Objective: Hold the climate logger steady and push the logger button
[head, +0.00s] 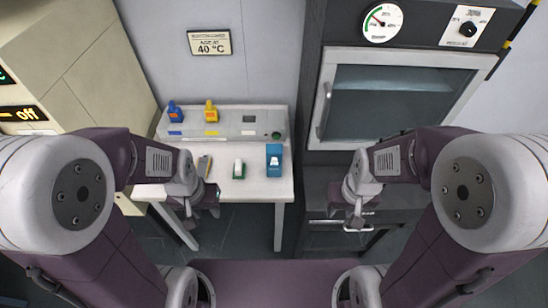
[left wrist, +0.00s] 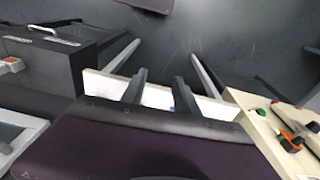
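I cannot tell for sure which small item is the climate logger. On the white table in the head view are a blue block with a white patch (head: 274,160), a small green-and-white item (head: 238,169) and a grey-and-orange item (head: 204,165). No button can be made out on them. My left gripper (head: 203,203) is at the table's front edge, near these items and apart from them. Its fingers (left wrist: 161,90) stand apart in the left wrist view, with nothing seen between them. My right gripper (head: 352,218) is open and empty in front of the dark oven cabinet.
The table (head: 255,190) has a raised back ledge with a blue item (head: 175,111), a yellow item (head: 211,111) and a dark green knob (head: 276,135). A beige cabinet (head: 75,55) stands left. An oven (head: 395,90) with a handle and gauge stands right.

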